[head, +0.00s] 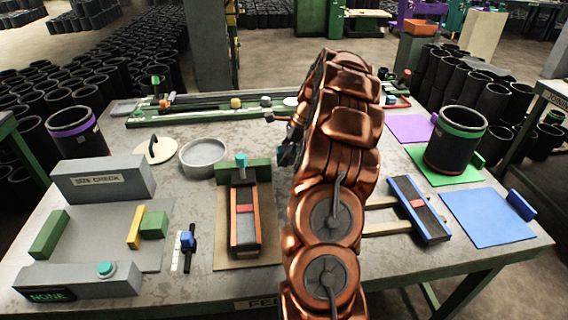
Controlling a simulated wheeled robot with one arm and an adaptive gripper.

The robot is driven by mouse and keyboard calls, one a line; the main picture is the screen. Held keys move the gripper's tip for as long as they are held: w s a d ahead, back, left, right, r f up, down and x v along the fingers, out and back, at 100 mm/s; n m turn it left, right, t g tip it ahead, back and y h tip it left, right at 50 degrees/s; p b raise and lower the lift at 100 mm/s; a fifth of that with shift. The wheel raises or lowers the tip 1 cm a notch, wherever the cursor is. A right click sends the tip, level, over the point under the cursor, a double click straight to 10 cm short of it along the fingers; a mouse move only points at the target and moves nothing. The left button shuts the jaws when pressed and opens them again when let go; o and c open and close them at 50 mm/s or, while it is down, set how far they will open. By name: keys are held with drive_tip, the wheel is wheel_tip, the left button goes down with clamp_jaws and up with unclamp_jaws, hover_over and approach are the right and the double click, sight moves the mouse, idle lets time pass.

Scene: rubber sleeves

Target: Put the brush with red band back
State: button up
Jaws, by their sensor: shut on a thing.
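My gripper (288,142) shows only in part at the left edge of my copper arm, above the middle of the bench. It is shut on a small dark thing with a teal tint, mostly hidden, and I cannot tell whether this is the brush. No brush with a red band shows clearly. A dark block with a blue side and a red mark (418,205) lies at two pale wooden bars (385,228), right of my arm. A long dark fixture with orange sides (245,222) and a red patch stands on a tan board left of my arm.
The bench (190,290) also bears a grey size-check station (103,182), a round grey dish (203,156) and a black sleeve with a green band (455,140) on a green mat. A blue mat (488,216) lies bare at right. My arm hides the bench's middle.

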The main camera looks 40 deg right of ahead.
sight(299, 147)
drive_tip(key=shift+f, duration=1.8)
drive_tip(key=shift+f, duration=0.15)
drive_tip(key=o, duration=1.1)
drive_tip(key=b+v, duration=0.1)
drive_tip(key=v, duration=1.1)
